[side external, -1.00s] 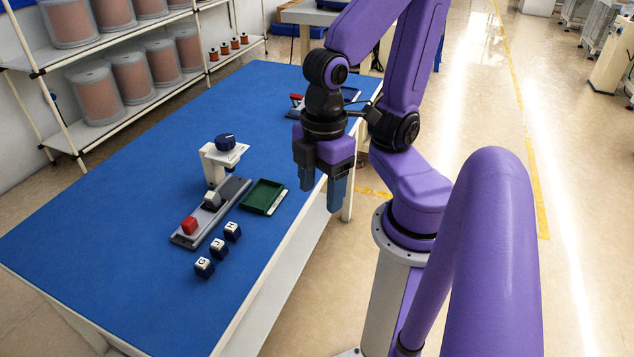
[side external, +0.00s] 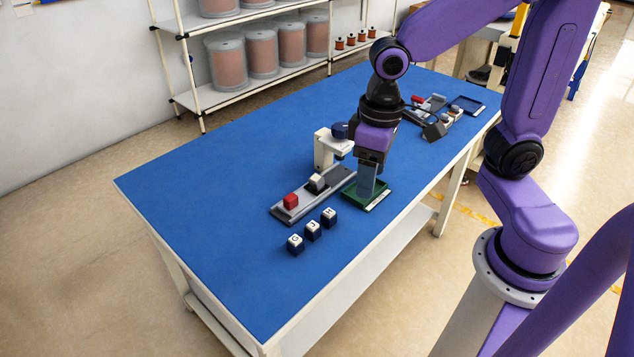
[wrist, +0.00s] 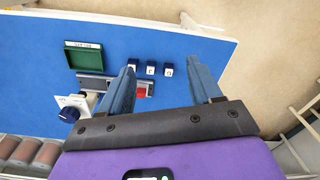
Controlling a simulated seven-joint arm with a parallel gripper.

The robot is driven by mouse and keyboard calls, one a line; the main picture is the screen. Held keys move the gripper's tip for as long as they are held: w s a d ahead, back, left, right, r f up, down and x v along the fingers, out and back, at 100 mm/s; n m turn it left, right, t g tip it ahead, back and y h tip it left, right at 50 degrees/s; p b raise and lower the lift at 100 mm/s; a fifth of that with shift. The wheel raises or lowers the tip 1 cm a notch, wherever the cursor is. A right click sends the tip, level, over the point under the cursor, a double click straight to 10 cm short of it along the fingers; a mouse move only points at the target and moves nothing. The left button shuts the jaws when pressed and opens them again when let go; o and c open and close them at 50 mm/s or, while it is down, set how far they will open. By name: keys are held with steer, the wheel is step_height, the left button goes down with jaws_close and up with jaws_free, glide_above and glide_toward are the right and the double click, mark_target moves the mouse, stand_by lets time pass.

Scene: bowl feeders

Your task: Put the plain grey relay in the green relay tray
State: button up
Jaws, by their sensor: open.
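The green relay tray (side external: 379,205) lies on the blue table beside the feeder, partly hidden by my fingers in the side view. It looks empty in the wrist view (wrist: 70,58), with a white label along one edge. My gripper (side external: 368,196) is open with nothing between its fingers; in the side view its tips overlap the tray. In the wrist view my gripper (wrist: 160,66) has the tray to its left. I cannot pick out a plain grey relay with certainty. A pale grey-white block (side external: 316,181) with a dark base sits on the feeder's grey strip.
A red block (side external: 290,201) sits on the same strip. A white stand with a dark blue knob (side external: 339,131) rises behind it. Dark blue lettered cubes (side external: 312,231) stand in a row in front. Another station with a blue tray (side external: 467,104) is farther back. The table's left part is clear.

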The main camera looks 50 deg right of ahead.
steer(key=w+m, duration=0.6)
steer(key=w, duration=0.3)
steer(key=m, duration=1.6)
glide_above(317, 176)
step_height(317, 176, down, 6)
step_height(317, 176, down, 18)
steer(key=shift+r, duration=0.25)
steer(key=shift+c, duration=0.3)
steer(key=c, duration=1.1)
